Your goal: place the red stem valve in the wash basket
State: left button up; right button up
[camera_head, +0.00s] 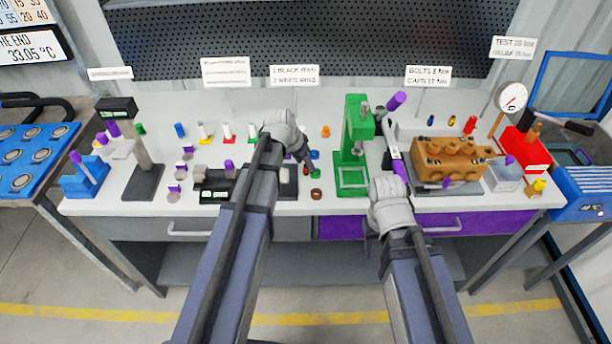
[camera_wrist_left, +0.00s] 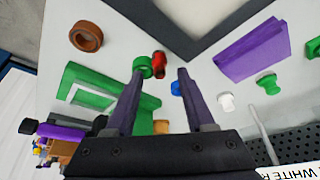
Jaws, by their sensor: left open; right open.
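A small red part (camera_wrist_left: 158,64), which looks like the red stem valve, lies on the bench just beyond my left fingertips in the left wrist view, touching or very near a green ring (camera_wrist_left: 143,67). My left gripper (camera_wrist_left: 160,75) is open and empty, with the red part in line with its gap. In the head view my left gripper (camera_head: 306,163) reaches down over the middle of the bench and partly hides the red part. My right gripper (camera_head: 370,238) is open at the bench's front edge, mostly hidden by its wrist. I cannot surely identify the wash basket; a blue tub (camera_head: 590,207) stands at far right.
A green press (camera_head: 355,140) stands just right of my left gripper. A brown ring (camera_head: 316,194) and a small blue part (camera_wrist_left: 176,88) lie near the red part. A brown pump block (camera_head: 450,160) and a red box (camera_head: 520,150) stand further right.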

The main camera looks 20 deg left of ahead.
pick_arm(q)
jog(key=shift+w+f, duration=0.2)
jog(key=shift+f, duration=0.35)
jog(key=shift+r, duration=0.1)
jog(key=shift+d, duration=0.1)
grip_shut()
